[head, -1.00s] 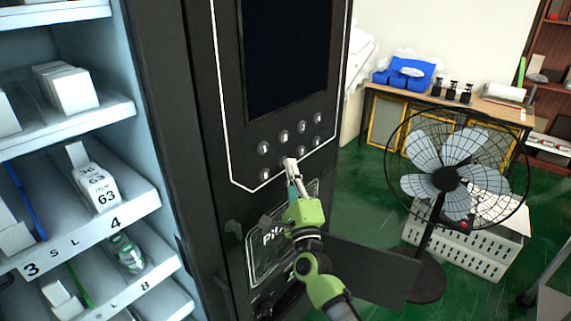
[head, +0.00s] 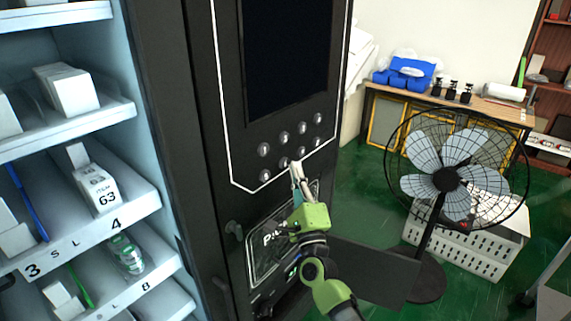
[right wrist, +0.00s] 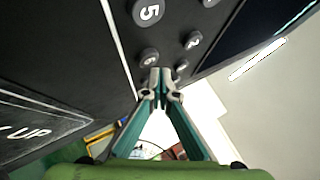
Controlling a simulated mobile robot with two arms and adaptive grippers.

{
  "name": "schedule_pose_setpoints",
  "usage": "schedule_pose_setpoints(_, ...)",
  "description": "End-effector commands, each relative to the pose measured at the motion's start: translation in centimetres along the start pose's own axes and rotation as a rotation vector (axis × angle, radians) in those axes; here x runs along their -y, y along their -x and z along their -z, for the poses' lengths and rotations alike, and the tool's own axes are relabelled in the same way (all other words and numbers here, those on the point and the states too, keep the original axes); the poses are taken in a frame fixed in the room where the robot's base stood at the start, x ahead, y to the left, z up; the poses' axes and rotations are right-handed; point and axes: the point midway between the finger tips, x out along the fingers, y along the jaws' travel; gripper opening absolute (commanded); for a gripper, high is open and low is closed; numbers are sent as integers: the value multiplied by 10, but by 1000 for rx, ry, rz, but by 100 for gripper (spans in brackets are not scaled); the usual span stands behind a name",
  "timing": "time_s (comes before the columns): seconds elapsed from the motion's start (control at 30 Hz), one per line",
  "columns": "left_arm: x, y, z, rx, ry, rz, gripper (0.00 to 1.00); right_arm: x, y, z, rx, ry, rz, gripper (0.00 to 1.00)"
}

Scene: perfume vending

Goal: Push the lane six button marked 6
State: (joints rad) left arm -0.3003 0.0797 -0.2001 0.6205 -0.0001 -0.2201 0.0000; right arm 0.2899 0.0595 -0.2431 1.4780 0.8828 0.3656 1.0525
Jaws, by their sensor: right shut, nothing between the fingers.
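The button marked 6 (right wrist: 149,57) is a small round dark button on the black machine front, just beyond my fingertips in the right wrist view. In the head view it appears to be the second one in the lower row (head: 284,163). My right gripper (head: 297,166) is shut and empty, its tips just right of that button. In the wrist view the closed tips (right wrist: 161,84) lie close to it; I cannot tell whether they touch. My left gripper is not in view.
The button marked 5 (right wrist: 148,12) and the button marked 2 (right wrist: 193,40) are neighbours. A dark screen (head: 287,52) is above the buttons. Shelves (head: 130,220) with boxes stand left. A black fan (head: 447,180) stands on the green floor at right.

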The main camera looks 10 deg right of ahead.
Motion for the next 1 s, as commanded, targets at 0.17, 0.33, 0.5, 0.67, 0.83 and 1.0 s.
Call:
schedule_pose_setpoints(0.17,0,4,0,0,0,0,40,6,8,6,-1,1,-1,0)
schedule_pose_setpoints(0.33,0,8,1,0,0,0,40,15,19,14,-1,0,-1,0)
schedule_pose_setpoints(0.5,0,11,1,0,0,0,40,23,30,23,-1,1,0,0)
schedule_pose_setpoints(0.67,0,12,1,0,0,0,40,26,35,25,0,0,0,0)
schedule_pose_setpoints(0.83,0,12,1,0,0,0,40,26,35,25,0,-1,0,0)
schedule_pose_setpoints(1.0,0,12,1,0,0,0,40,25,35,25,0,0,0,0)
